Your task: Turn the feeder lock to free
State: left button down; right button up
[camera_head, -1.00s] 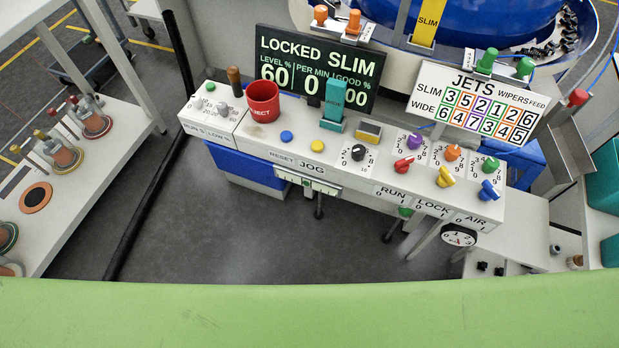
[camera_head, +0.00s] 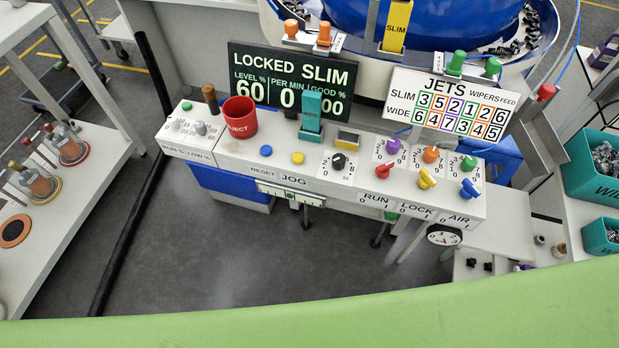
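The feeder lock is the yellow knob (camera_head: 427,178) above the LOCK 0/1 label (camera_head: 416,211) on the white control panel (camera_head: 320,185). Its handle is tilted; I cannot tell exactly which mark it points to. The dark display (camera_head: 288,82) reads LOCKED SLIM, with 60, 0 and a partly hidden number. The red RUN knob (camera_head: 384,171) is to its left and the blue AIR knob (camera_head: 470,189) to its right. Neither of my grippers is in view.
A red REJECT cup (camera_head: 240,118) and a teal upright piece (camera_head: 311,112) stand on the panel. A JETS board (camera_head: 458,108) stands behind the knobs. Teal bins (camera_head: 590,178) are at right, a white bench (camera_head: 95,185) at left. Grey floor before the panel is clear.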

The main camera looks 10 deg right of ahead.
aim_at(427, 181)
jog(key=k+l+z, duration=0.1)
jog(key=z, duration=0.25)
jog(key=l+z, duration=0.4)
jog(key=k+j, duration=0.05)
jog(key=j, duration=0.05)
